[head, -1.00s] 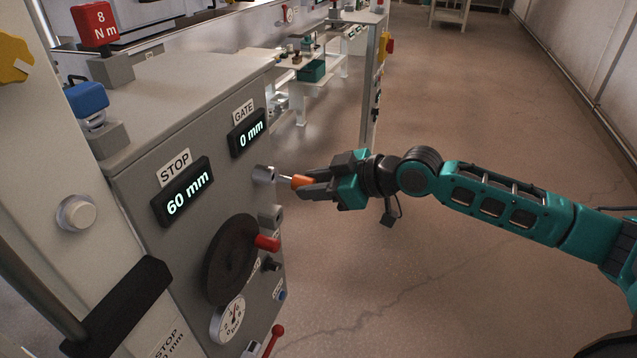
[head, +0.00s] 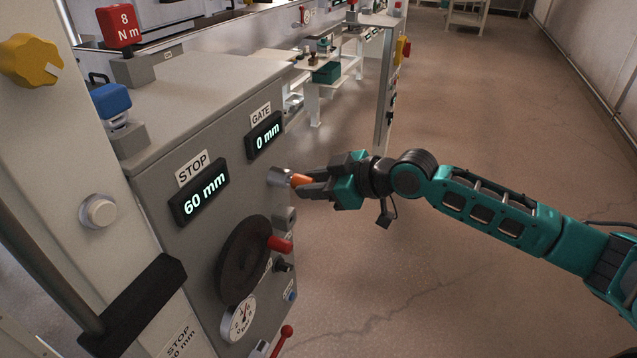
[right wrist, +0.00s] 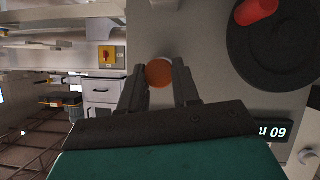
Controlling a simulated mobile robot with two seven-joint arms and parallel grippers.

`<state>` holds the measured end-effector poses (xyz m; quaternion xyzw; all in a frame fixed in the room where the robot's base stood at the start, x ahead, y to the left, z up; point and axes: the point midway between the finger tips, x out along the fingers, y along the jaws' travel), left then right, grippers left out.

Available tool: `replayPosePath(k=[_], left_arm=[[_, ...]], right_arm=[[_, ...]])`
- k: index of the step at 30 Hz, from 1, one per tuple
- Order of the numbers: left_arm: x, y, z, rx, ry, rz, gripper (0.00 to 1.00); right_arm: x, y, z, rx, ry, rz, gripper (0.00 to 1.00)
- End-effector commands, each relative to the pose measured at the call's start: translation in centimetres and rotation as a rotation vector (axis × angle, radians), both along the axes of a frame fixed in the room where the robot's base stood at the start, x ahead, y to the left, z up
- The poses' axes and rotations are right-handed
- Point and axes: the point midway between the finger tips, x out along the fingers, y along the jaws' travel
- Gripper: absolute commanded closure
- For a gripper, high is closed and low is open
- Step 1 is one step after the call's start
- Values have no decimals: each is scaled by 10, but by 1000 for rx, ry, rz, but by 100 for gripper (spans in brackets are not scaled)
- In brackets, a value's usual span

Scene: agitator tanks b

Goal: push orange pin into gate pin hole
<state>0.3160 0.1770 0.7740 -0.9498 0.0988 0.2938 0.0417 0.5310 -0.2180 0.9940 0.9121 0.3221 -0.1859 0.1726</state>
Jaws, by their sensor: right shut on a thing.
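The orange pin (head: 300,180) has an orange head held between the fingers of my right gripper (head: 308,184), which is shut on it. The pin points left at the metal gate pin hole boss (head: 279,177) on the grey cabinet's panel. Little or no shank shows between head and boss; how deep the tip sits is hidden. In the right wrist view, the orange head (right wrist: 159,73) sits between the two fingertips, in front of the panel. The GATE display (head: 265,135) reads 0 mm. My left gripper is not in view.
Below the boss are a black handwheel (head: 243,260) with a red knob (head: 280,244), a gauge (head: 239,319) and a red-tipped lever (head: 286,331). The STOP display (head: 199,199) reads 60 mm. The floor right of the cabinet is clear.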

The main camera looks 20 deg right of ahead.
Motion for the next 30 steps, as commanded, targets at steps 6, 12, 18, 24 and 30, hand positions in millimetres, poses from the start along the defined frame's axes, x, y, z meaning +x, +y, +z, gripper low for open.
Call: replayPosePath(k=[6,12,18,24,30], left_arm=[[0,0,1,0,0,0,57],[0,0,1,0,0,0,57],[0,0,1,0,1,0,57],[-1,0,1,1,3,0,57],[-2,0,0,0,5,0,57]], right_arm=[[5,5,1,1,-1,0,100],[6,6,0,1,0,1,58],[6,6,0,0,0,1,39],[6,6,0,0,1,1,39],[0,0,4,-3,0,-1,39]])
